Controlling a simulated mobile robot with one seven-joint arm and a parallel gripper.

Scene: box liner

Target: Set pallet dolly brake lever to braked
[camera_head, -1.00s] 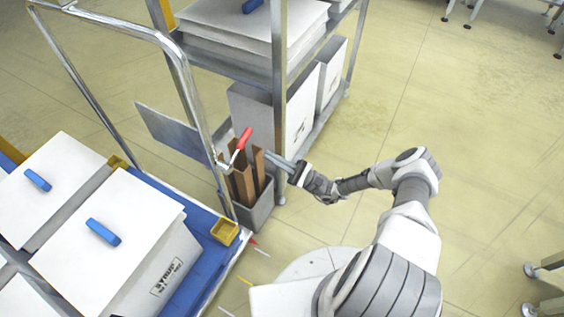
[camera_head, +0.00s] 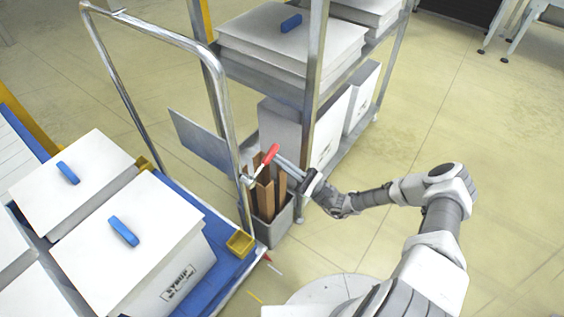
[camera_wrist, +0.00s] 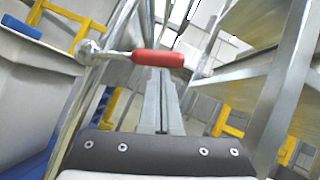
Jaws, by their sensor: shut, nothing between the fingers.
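The brake lever has a red grip (camera_head: 270,153) on a thin metal rod, fixed to the upright of the pallet dolly's handle frame (camera_head: 229,110). In the head view the lever slants up to the right from its pivot. In the wrist view the red grip (camera_wrist: 158,59) lies across the picture, with the rod and round pivot (camera_wrist: 88,50) to its left. My gripper (camera_head: 279,160) is shut and empty, its fingertips close by the red grip. In the wrist view the fingers (camera_wrist: 160,75) reach up to just below the grip; I cannot tell whether they touch it.
The blue dolly deck (camera_head: 205,262) carries white lidded boxes (camera_head: 130,240) and a yellow corner cup (camera_head: 240,243). A metal rack (camera_head: 314,70) with boxes stands close behind my gripper. A grey bin (camera_head: 277,227) with cardboard pieces sits below.

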